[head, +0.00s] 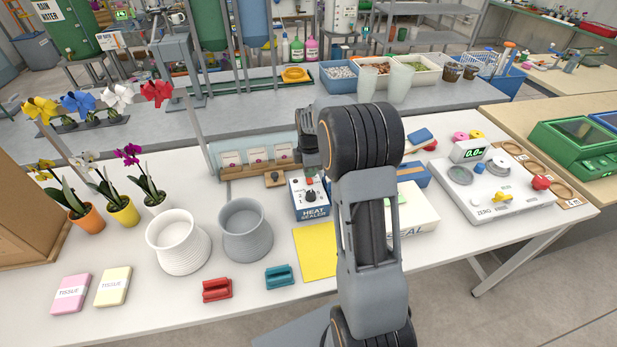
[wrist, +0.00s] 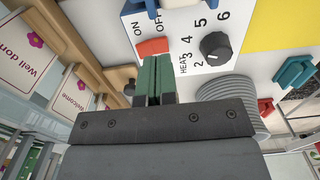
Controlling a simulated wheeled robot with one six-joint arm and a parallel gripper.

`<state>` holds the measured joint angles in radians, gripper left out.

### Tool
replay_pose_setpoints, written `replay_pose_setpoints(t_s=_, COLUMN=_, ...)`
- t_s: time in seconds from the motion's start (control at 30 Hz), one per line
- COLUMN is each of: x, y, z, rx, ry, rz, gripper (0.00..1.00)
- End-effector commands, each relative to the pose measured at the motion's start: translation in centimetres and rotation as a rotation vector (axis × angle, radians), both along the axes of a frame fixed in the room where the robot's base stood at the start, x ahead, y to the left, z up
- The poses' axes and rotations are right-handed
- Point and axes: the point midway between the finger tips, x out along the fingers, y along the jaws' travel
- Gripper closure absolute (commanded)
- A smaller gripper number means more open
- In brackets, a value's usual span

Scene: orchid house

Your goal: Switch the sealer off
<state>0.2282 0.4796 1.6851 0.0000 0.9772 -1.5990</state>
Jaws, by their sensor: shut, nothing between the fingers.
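The heat sealer (head: 311,205) is a white and blue box on the bench, below my wrist in the head view. Its panel fills the top of the wrist view, with ON and OFF marks, an orange-red rocker switch (wrist: 153,47) and a black heat knob (wrist: 215,46) among numbers. My gripper (wrist: 153,62) is shut and empty, its green fingers right at the switch's near edge. I cannot tell whether they touch it, or which side of the switch is down. In the head view my arm hides part of the scene behind it.
Behind the sealer stands a rack of cards (head: 255,158). A yellow sheet (head: 315,250) lies in front, with a grey pot (head: 245,230) to the left. A white box (head: 412,218) and a scale (head: 490,190) are to the right.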

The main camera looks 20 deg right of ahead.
Motion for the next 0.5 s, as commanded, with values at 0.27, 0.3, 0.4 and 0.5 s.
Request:
replay_pose_setpoints(t_s=0.27, x=0.0, y=0.0, z=2.8, rx=0.0, ry=-0.001, rz=0.0, gripper=1.0)
replay_pose_setpoints(t_s=0.3, x=0.0, y=0.0, z=3.1, rx=0.0, ry=-0.001, rz=0.0, gripper=1.0)
replay_pose_setpoints(t_s=0.4, x=0.0, y=0.0, z=3.9, rx=0.0, ry=-0.002, rz=0.0, gripper=1.0)
replay_pose_setpoints(t_s=0.5, x=0.0, y=0.0, z=4.5, rx=0.0, ry=-0.001, rz=0.0, gripper=1.0)
